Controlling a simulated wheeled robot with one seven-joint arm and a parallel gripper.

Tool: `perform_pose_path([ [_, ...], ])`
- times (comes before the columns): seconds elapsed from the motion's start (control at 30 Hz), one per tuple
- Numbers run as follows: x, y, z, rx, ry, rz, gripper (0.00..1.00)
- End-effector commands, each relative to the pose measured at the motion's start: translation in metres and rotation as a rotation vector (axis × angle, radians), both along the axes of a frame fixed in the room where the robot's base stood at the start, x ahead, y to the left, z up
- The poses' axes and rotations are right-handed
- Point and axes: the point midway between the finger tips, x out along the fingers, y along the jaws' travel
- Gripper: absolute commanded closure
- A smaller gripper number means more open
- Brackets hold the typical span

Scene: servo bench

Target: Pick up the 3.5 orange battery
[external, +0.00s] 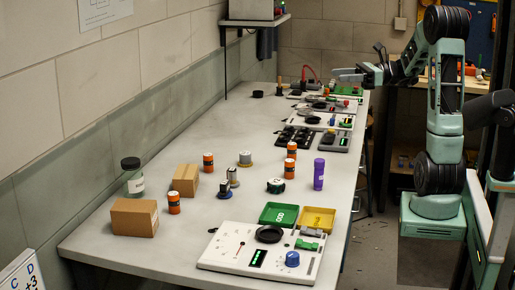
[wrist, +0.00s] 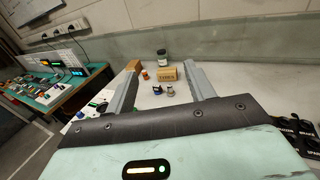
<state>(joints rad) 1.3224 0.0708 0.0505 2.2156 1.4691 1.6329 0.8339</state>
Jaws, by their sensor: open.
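Several orange batteries with dark bands stand upright on the long grey bench. In the external view one (external: 173,203) is beside the front cardboard box, one (external: 208,162) is near the back box, and two (external: 291,149) (external: 289,168) stand close together at the middle right. Their labels are too small to read, so I cannot tell which is 3.5. My gripper (external: 348,76) is above the bench's far right end, well away from them. In the wrist view my gripper (wrist: 162,72) is open and empty, with an orange battery (wrist: 145,74) visible far beyond the jaws.
Cardboard boxes (external: 134,217) (external: 185,179) and a dark-lidded jar (external: 133,178) stand at the left. A purple cylinder (external: 319,174), green tray (external: 279,214) and yellow tray (external: 318,220) are at the right. A white control panel (external: 233,247) lies in front. More panels fill the far end.

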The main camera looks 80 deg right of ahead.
Motion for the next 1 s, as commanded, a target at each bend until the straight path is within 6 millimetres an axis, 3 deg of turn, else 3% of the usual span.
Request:
perform_pose_path([
  [0.03,-0.013,-0.019,-0.003,0.029,-0.026,-0.061,0.46],
  [0.07,-0.014,-0.022,-0.011,0.045,-0.028,-0.069,0.46],
  [0.6,-0.010,-0.015,-0.223,0.041,-0.021,-0.051,0.46],
  [0.8,-0.010,-0.016,-0.262,0.030,-0.024,-0.051,0.46],
  [1.0,0.001,-0.011,-0.270,0.028,-0.025,-0.047,0.46],
])
